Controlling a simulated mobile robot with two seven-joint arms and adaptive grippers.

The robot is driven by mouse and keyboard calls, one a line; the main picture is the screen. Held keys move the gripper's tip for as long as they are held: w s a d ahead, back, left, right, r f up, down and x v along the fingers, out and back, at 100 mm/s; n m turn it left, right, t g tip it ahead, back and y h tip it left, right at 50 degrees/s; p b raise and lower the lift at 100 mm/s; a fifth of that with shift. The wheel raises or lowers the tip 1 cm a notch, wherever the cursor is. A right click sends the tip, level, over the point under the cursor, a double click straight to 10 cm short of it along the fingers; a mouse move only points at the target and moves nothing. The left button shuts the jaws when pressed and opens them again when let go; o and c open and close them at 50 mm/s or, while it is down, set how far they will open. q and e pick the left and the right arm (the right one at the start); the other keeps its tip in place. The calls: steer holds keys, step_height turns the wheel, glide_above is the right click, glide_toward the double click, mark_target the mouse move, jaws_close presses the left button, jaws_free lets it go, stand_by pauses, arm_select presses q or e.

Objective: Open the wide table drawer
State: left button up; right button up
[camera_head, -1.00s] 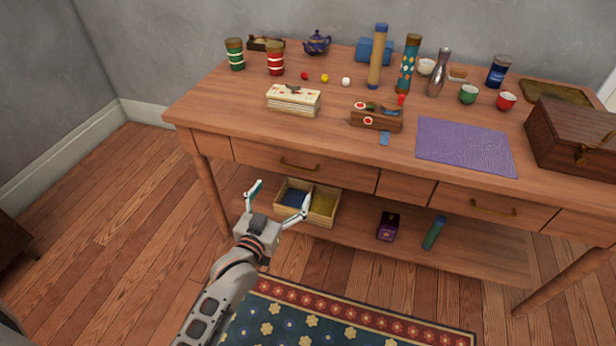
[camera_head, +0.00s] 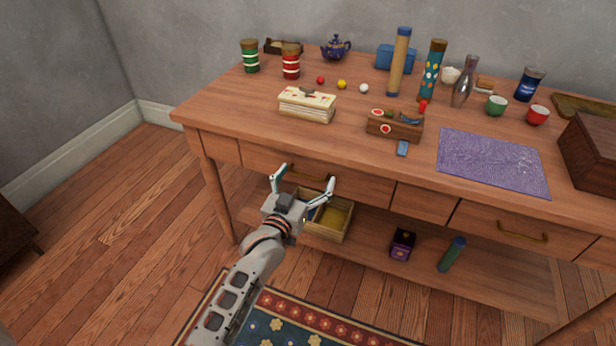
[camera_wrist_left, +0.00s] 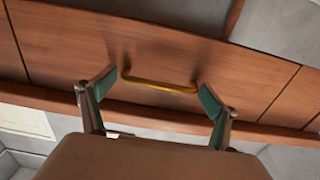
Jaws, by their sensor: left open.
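The wide table drawer (camera_head: 358,186) is the long wooden front under the left half of the tabletop. It looks shut, flush with its neighbours. Its brass bar handle (camera_wrist_left: 160,86) lies across the middle of the left wrist view, with the drawer front (camera_wrist_left: 150,55) behind it. My left gripper (camera_head: 305,176) is open just in front of this drawer. In the wrist view, one finger pad is near each end of the handle, and the pads do not close on it. The head view shows the handle partly, between the fingertips. My right gripper is in no view.
The tabletop holds jars, a teapot (camera_head: 335,47), tubes, cups and a purple mat (camera_head: 492,162). A divided box (camera_head: 330,222) stands on the lower shelf below the drawer. Another handled drawer (camera_head: 510,226) is at right. A patterned rug (camera_head: 300,325) lies in front.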

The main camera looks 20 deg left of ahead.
arm_select(q)
steer(key=shift+w, duration=0.15)
steer(key=c, duration=1.3)
steer(key=shift+s+r+p, duration=0.15)
steer(key=shift+s+p, duration=0.15)
steer(key=shift+s, duration=0.1)
steer(key=shift+s+r+p, duration=0.2)
steer(key=shift+s+p, duration=0.35)
steer(key=shift+s, duration=0.55)
steer(key=s+p, duration=0.9)
steer(key=s, duration=1.7)
steer(key=shift+a+f, duration=0.35)
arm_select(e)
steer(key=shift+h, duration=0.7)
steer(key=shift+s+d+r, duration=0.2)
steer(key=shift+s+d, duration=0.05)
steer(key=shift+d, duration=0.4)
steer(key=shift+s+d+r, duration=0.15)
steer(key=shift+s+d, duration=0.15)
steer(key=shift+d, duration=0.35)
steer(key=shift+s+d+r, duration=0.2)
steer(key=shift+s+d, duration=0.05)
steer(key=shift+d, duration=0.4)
